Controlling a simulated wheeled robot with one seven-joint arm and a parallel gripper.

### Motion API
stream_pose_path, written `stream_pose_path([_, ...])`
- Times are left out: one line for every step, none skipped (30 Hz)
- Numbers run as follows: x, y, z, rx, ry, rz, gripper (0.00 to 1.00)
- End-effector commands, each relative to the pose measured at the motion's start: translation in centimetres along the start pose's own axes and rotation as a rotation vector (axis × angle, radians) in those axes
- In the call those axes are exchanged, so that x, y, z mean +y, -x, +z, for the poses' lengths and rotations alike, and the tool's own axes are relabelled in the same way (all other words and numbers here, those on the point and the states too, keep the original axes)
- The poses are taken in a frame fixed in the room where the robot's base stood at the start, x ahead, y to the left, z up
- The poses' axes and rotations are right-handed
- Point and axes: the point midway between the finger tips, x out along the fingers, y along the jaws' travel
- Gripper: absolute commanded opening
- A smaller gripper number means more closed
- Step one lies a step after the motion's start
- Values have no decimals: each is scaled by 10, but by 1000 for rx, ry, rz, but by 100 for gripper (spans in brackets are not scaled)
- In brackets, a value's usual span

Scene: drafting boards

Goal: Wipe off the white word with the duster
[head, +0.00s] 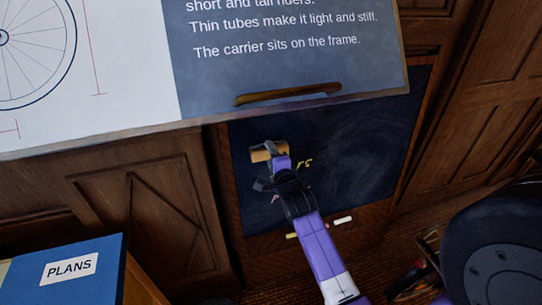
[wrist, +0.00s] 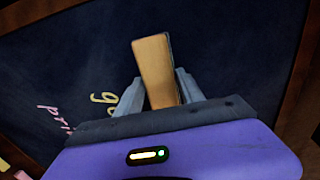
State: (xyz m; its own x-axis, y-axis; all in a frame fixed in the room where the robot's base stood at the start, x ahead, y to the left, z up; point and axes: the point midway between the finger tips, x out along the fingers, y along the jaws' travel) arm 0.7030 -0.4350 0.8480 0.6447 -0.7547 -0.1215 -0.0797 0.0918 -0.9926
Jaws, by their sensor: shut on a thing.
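My gripper (head: 270,157) is shut on the duster (head: 259,154), a tan wooden block with a dark edge. It is held over the left part of a dark chalkboard (head: 350,185); I cannot tell whether it touches the surface. In the wrist view the duster (wrist: 155,68) stands up between the two grey fingers (wrist: 158,92). A yellow word (head: 304,163) shows partly beside my gripper, with its first letters (wrist: 103,103) in the wrist view. A pink word (wrist: 55,119) is partly cut off by my gripper. Pale smears lie on the board's right half. I see no legible white word.
A large tilted panel (head: 290,75) with printed text and a wheel drawing overhangs the chalkboard's top. White chalk (head: 342,220) and yellow chalk (head: 292,236) lie below the board. A blue PLANS box (head: 95,250) stands at lower left. Wooden panelling (head: 150,215) surrounds the board.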

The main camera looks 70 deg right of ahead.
Motion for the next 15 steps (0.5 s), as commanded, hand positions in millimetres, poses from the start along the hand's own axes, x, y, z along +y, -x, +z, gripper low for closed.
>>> stream_pose_path([0, -1, 0, 0, 0, -1, 13])
stream_pose_path([0, -2, 0, 0, 0, -1, 13])
stream_pose_path([0, -2, 0, 0, 0, 0, 13])
stream_pose_path([0, -3, 0, 0, 0, 0, 13])
stream_pose_path([0, -4, 0, 0, 0, 0, 13])
stream_pose_path([0, -4, 0, 0, 0, -1, 13])
stream_pose_path([0, -5, 0, 0, 0, -1, 13])
stream_pose_path([0, -5, 0, 0, 0, -1, 13])
stream_pose_path([0, -6, 0, 0, 0, -1, 13])
stream_pose_path([0, -7, 0, 0, 0, -1, 13])
stream_pose_path([0, -7, 0, 0, 0, -1, 13])
stream_pose_path([-1, -7, 0, 0, 0, 0, 13])
stream_pose_path([-1, -6, -1, 0, 0, 0, 13])
stream_pose_path([-2, -6, -2, 0, 0, 0, 13])
stream_pose_path([-2, -6, -4, 0, -1, 0, 13])
